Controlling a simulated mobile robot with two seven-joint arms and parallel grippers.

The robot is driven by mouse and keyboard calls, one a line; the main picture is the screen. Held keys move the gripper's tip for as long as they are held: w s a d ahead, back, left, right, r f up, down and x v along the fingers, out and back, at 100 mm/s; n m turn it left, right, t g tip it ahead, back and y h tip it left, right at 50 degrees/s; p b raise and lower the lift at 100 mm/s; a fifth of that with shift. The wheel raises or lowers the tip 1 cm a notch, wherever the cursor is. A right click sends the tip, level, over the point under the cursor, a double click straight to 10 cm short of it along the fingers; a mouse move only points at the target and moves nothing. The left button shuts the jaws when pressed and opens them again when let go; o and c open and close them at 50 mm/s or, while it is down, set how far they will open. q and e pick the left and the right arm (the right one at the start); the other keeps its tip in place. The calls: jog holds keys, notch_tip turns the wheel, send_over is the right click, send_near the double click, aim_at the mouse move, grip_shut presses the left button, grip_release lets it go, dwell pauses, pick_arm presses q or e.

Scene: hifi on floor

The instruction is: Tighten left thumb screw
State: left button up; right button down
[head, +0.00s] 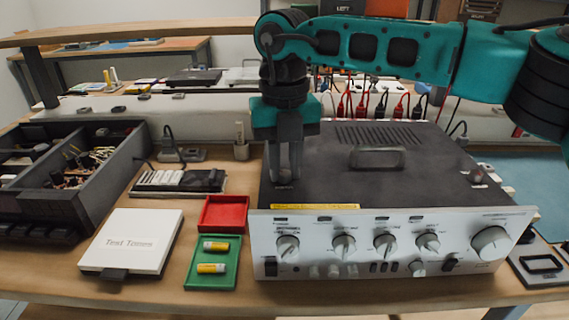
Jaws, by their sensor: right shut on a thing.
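A hi-fi unit with a silver front panel and a dark top cover (330,185) stands on the bench. My right gripper (285,180) points straight down over the left part of the cover, its fingers reaching the cover's surface. It is shut at the spot of the left thumb screw, which the fingertips hide. A right thumb screw (477,175) stands out near the cover's right side. A handle-like part (377,157) lies in the middle of the cover. My left gripper is not in view.
A red tray (223,199) is empty; a green tray (194,279) holds two yellow batteries (212,268). A white box (132,240) and a dark divided bin (85,190) stand at the left. Red and black cables hang behind the unit.

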jog(key=m+b, duration=0.1)
jog(key=m, duration=0.4)
jog(key=shift+m, duration=0.3)
jog(key=m+b, duration=0.1)
jog(key=m, duration=0.3)
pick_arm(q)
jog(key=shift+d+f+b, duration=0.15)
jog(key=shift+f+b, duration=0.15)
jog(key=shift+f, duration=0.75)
pick_arm(e)
jog(key=shift+m, duration=1.9)
jog(key=c, duration=0.9)
grip_release()
jog(key=shift+c, duration=0.2)
jog(key=shift+r, duration=0.1)
